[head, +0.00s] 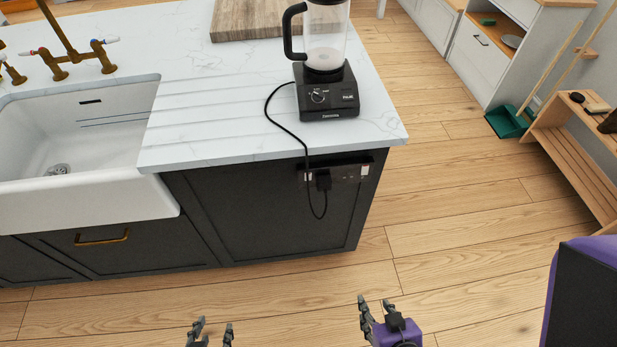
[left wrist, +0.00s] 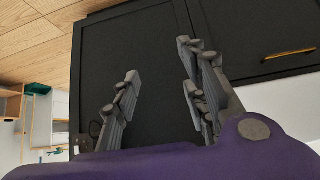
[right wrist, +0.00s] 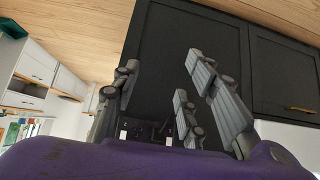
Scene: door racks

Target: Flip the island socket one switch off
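The island socket (head: 347,174) is a dark strip on the island's dark end panel, just under the white countertop. A black plug (head: 323,180) sits in it, and small light switches (head: 364,170) show towards its ends; their on or off position is too small to tell. In the right wrist view the socket (right wrist: 150,133) shows partly behind the fingers. My left gripper (head: 211,332) is open and empty, low in front of the island. My right gripper (head: 376,305) is open and empty, below and in front of the socket, apart from it.
A black blender (head: 327,95) stands on the countertop (head: 215,110), its cord (head: 285,128) hanging over the edge to the plug. A white sink (head: 90,180) is at the left. A wooden shelf rack (head: 575,150) stands at the right. The wooden floor (head: 460,215) between is clear.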

